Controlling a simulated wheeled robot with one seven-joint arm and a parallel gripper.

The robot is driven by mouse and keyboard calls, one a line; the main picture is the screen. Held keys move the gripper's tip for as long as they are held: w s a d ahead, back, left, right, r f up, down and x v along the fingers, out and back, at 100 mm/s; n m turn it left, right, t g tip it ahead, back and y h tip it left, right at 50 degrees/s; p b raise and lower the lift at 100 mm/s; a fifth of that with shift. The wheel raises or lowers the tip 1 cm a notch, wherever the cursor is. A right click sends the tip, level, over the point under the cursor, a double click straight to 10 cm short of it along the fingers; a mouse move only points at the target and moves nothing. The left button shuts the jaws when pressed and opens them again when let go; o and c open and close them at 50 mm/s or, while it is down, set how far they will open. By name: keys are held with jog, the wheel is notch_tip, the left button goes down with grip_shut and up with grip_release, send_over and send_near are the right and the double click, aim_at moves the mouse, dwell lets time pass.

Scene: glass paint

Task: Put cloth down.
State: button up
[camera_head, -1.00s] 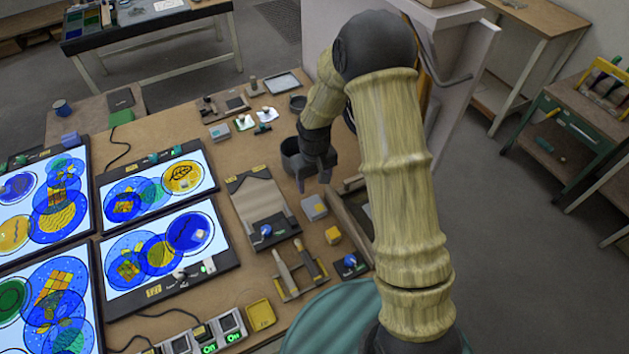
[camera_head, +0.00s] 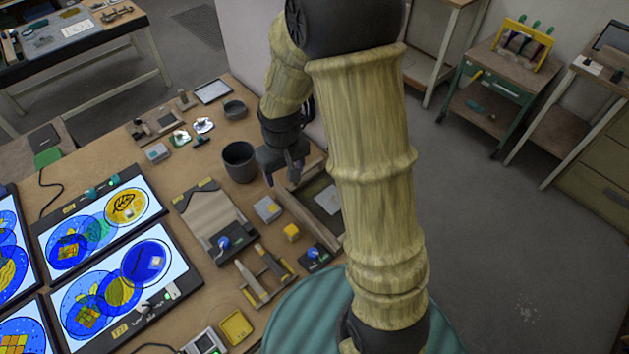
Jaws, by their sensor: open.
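My gripper (camera_head: 283,174) hangs over the right side of the workbench, just right of a dark grey cup (camera_head: 239,163). Its two fingers point down, apart, and nothing shows between them. I cannot make out a cloth for certain. Two small pale, crumpled-looking pieces, one whitish (camera_head: 203,124) and one whitish-green (camera_head: 180,137), lie at the back of the bench, but I cannot tell whether either is cloth. My arm hides part of the bench's right side.
Lit panels with coloured glass designs (camera_head: 96,217) fill the left. Open floor lies right.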

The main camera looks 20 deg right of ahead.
jog(key=s+d+r+m, duration=0.1)
jog(key=s+d+r, duration=0.1)
jog(key=s, duration=0.3)
jog(key=s+d+r+m+t, duration=0.1)
jog(key=s+d+r, duration=0.1)
jog(key=s+r, duration=0.2)
jog(key=shift+s+d+r+m, duration=0.3)
jog(key=shift+s+d, duration=0.1)
jog(key=shift+s, duration=0.35)
jog(key=shift+f+b, duration=0.4)
jog(key=shift+o, duration=0.3)
